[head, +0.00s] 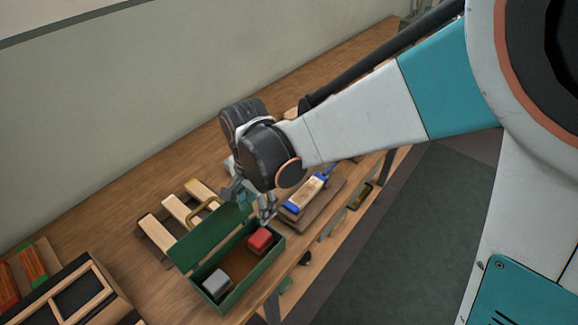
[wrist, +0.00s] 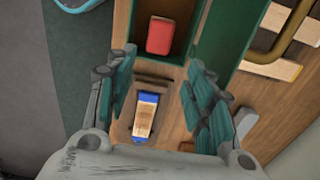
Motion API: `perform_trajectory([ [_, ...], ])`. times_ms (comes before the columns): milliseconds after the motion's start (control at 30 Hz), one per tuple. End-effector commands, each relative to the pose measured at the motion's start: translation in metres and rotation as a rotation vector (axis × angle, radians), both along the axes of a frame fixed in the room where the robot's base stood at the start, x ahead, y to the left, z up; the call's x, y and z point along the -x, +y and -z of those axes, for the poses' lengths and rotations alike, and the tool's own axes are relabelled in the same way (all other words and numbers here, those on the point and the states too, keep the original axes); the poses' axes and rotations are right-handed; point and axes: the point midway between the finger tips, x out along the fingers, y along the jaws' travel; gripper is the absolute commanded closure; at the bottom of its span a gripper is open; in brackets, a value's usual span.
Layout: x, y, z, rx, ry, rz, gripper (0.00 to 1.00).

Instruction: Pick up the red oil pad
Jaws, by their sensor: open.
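The red oil pad (head: 260,239) lies inside the open green box (head: 236,302), toward its far end. It also shows in the wrist view (wrist: 161,36), against the dark floor of the box. My gripper (head: 252,205) hangs above the far end of the box, pointing down. In the wrist view its two teal-padded fingers (wrist: 160,95) are spread wide and nothing is between them at their height. The pad appears ahead of the fingertips and apart from them.
A grey block (head: 216,283) sits in the box's near end. The green lid (head: 212,232) stands open on the left. A wooden block with blue ends (head: 304,194) lies on a board beyond the box. Pale wooden pieces (head: 180,211) lie to the left.

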Motion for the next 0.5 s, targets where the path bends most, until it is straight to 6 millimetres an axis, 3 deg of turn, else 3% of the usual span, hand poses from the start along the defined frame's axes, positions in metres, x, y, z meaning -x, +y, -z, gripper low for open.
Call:
perform_trajectory([
  [100, 0.010, 0.003, 0.010, 0.000, 0.000, -0.011, 0.52],
  [500, 0.007, 0.003, 0.078, 0.000, 0.000, -0.008, 0.52],
])
